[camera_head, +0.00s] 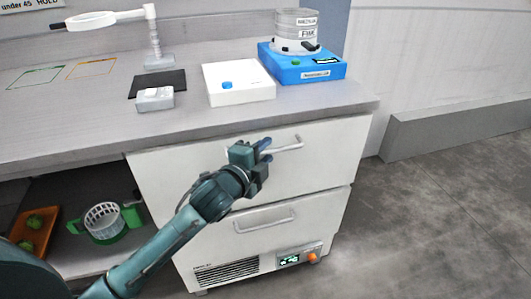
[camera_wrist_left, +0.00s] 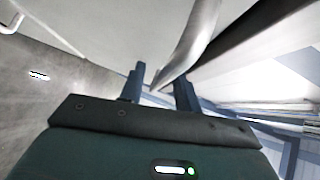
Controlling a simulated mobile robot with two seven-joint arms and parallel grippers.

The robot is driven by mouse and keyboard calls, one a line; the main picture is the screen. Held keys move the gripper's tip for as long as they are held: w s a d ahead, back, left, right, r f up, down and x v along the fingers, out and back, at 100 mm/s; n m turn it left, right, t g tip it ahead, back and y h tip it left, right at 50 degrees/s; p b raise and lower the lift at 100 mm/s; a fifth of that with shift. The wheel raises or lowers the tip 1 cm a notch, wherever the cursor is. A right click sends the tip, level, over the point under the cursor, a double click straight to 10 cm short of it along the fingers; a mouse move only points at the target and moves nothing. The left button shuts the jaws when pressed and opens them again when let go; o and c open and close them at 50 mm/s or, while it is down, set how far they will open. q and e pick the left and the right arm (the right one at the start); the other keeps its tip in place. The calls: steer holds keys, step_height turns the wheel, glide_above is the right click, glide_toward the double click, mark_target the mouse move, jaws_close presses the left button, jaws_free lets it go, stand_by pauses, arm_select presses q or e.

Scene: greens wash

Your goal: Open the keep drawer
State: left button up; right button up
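A white two-drawer cabinet stands under the counter. Its upper drawer (camera_head: 310,160) and lower drawer (camera_head: 300,212) look shut, each with a bar handle; no label shows which is the keep drawer. My left gripper (camera_head: 264,150) is at the upper drawer's handle (camera_head: 290,147), covering its left part. In the left wrist view, the fingers of my left gripper (camera_wrist_left: 160,85) are apart, and the handle's curved bar (camera_wrist_left: 196,40) reaches down to the gap between the fingertips. I cannot tell whether they touch it. My right gripper is not in view.
On the counter (camera_head: 200,118) stand a white box (camera_head: 245,92), a blue scale (camera_head: 325,68) bearing stacked sieves (camera_head: 296,22), and a magnifier lamp (camera_head: 95,20). An open shelf at lower left holds a green-handled basket (camera_head: 104,222) and an orange tray (camera_head: 30,240). Floor at right is clear.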

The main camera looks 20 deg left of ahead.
arm_select(q)
steer(key=shift+w+d, duration=0.1)
steer(key=shift+w, duration=0.3)
steer(key=shift+c, duration=0.2)
steer(key=shift+f, duration=0.1)
jaws_close()
